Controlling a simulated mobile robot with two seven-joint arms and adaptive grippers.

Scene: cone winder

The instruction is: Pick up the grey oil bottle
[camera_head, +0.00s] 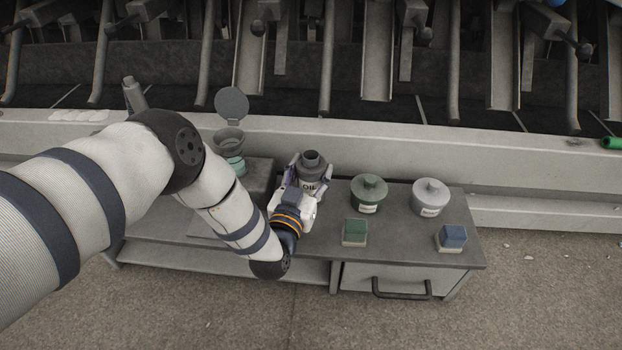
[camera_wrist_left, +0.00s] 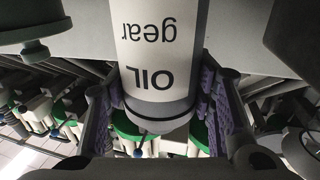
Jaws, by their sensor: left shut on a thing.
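The grey oil bottle (camera_head: 312,163) has a dark cap and a white label reading OIL; it stands upright in the head view, over the rear of the low grey table. My left gripper (camera_head: 308,180) is shut on it, with a finger on each side. In the left wrist view the bottle (camera_wrist_left: 158,55) appears upside down, its label reading OIL gear, between the purple finger pads of the gripper (camera_wrist_left: 160,110). The bottle's base is hidden in the head view, so I cannot tell whether it touches the table. My right gripper is not in view.
An open-lidded container (camera_head: 229,140) stands left of the bottle. Machine frames rise behind.

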